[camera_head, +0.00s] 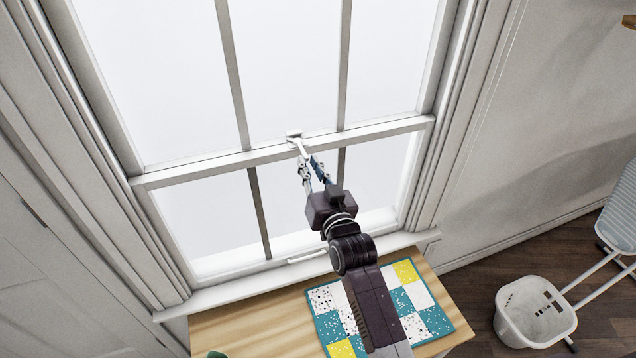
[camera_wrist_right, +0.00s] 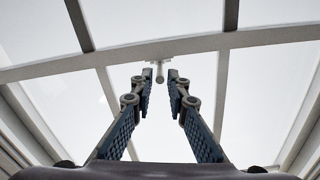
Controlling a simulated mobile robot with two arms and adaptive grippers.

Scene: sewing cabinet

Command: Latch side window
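The side window (camera_head: 280,152) has white sashes that meet at a horizontal rail. A small white latch (camera_head: 294,136) sits on that rail, with a lever pointing down toward me. My right gripper (camera_head: 309,165) is raised in front of the window, just below the latch. In the right wrist view, the latch (camera_wrist_right: 159,72) appears centred between the two separated fingertips of my right gripper (camera_wrist_right: 158,82). That gripper is open. I cannot tell whether the fingers touch the lever. My left gripper is not in view.
A wooden table (camera_head: 250,323) with a patchwork cloth (camera_head: 436,319) stands below the window, under my right arm. A white basket (camera_head: 535,312) and a grey chair-like object (camera_head: 620,215) are on the floor at right. A green item (camera_head: 216,354) shows at the bottom edge.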

